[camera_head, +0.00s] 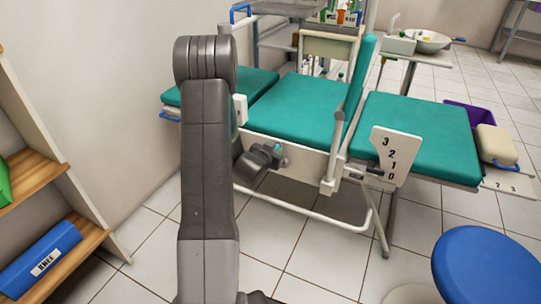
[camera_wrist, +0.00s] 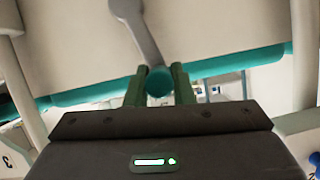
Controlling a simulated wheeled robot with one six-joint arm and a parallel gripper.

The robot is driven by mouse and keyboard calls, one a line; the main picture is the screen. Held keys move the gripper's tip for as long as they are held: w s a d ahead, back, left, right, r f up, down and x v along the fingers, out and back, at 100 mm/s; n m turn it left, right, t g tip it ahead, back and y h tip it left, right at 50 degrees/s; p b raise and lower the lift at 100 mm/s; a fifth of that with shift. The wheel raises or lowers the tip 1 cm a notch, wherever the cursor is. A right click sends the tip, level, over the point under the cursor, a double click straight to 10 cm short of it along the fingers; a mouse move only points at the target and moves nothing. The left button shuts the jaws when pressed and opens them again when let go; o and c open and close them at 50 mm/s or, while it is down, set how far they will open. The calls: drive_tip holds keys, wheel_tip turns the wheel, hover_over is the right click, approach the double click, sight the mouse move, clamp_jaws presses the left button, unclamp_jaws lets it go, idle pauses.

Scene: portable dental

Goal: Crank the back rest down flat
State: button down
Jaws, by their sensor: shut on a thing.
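The treatment chair has teal pads: a left pad (camera_head: 262,82), a middle pad (camera_head: 300,107) and a right pad (camera_head: 425,133) that lies about level. A narrow teal panel (camera_head: 361,70) stands steeply between the middle and right pads; I cannot tell for sure which part is the back rest. A white plate (camera_head: 397,155) numbered 3 to 0 sits at the right pad's near side. My gripper (camera_head: 274,152) is low at the chair's near side. In the wrist view its fingers (camera_wrist: 160,86) are shut on the teal knob (camera_wrist: 159,81) of a grey crank arm (camera_wrist: 136,24).
A white tube frame (camera_head: 300,211) runs low along the chair. A blue stool (camera_head: 487,266) is at front right. A shelf (camera_head: 55,180) with a blue box (camera_head: 40,259) stands at left. A basin (camera_head: 427,40) and carts are behind.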

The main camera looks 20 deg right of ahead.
drive_tip(key=shift+s+d+f+b, duration=0.15)
drive_tip(key=shift+s+d+b, duration=0.25)
drive_tip(key=shift+s+d, duration=0.5)
drive_tip(key=shift+s+a, duration=0.15)
drive_tip(key=c, duration=1.3)
unclamp_jaws()
drive_tip(key=shift+o, duration=0.2)
drive_tip(key=p+v, duration=0.3)
drive_tip(key=v, duration=1)
drive_tip(key=shift+s+a+r, duration=0.2)
drive_tip(key=shift+s, duration=0.05)
